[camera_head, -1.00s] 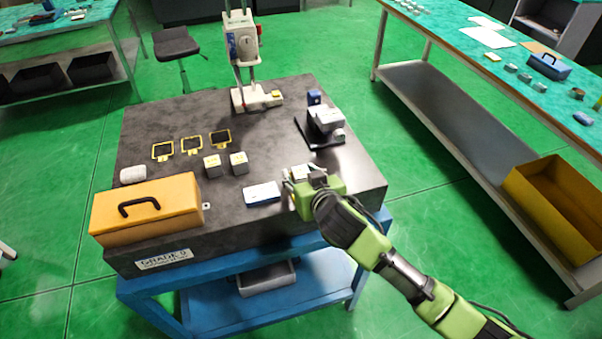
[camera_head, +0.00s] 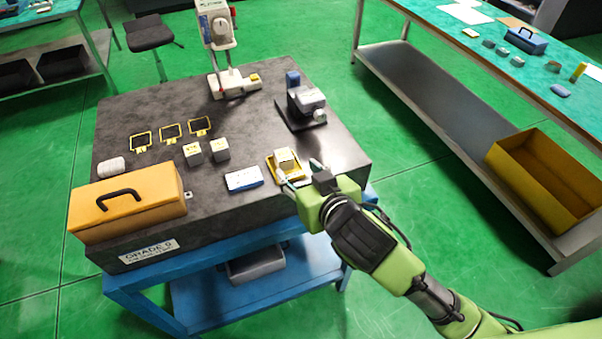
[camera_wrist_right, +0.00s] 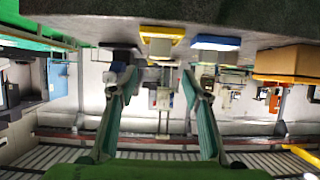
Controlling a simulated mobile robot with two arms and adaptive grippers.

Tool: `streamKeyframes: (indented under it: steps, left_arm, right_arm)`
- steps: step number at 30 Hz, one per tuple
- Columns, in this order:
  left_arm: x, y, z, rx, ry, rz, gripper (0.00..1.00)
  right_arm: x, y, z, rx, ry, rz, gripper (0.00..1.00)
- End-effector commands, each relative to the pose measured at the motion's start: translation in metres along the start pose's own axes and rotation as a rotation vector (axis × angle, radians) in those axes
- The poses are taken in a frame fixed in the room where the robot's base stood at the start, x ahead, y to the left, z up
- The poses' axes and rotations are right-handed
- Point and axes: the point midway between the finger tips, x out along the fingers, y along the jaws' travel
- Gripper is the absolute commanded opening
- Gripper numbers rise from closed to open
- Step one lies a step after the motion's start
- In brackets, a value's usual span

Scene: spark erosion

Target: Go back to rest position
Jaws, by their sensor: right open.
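My right gripper (camera_head: 301,176) is open and empty at the front right of the dark granite table (camera_head: 240,125). Its arm comes in from the lower right. Just left of its fingers, a small pale block (camera_head: 287,160) sits on a yellow-edged tray (camera_head: 292,181). In the right wrist view, the open fingers (camera_wrist_right: 160,82) stand apart with nothing between them. There the picture is upside down, and the yellow tray (camera_wrist_right: 162,32) lies beyond the fingertips at the top. My left gripper is not in view.
A blue-and-white box (camera_head: 243,178) lies left of the tray. An orange toolbox (camera_head: 127,207), two metal cubes (camera_head: 220,150), yellow frames (camera_head: 171,132), a dark-based device (camera_head: 305,105) and a tall stand (camera_head: 217,45) are on the table. A bench (camera_head: 450,105) stands to the right, with green floor between.

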Motion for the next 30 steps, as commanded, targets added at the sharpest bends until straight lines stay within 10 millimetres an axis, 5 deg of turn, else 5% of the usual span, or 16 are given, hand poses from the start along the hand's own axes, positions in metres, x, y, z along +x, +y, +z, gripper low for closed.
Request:
streamKeyframes:
  steps: [20, 23, 30]
  left_arm:
    - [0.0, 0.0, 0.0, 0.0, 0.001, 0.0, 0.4]
    - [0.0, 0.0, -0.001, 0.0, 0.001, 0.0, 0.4]
    - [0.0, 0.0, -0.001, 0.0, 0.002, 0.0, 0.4]
  right_arm:
    - [-0.005, 0.003, 0.006, 0.007, -0.016, 0.006, 0.44]
    - [-0.011, 0.012, 0.029, 0.025, -0.077, 0.026, 0.44]
    - [-0.061, 0.053, 0.142, 0.079, -0.387, 0.102, 0.44]
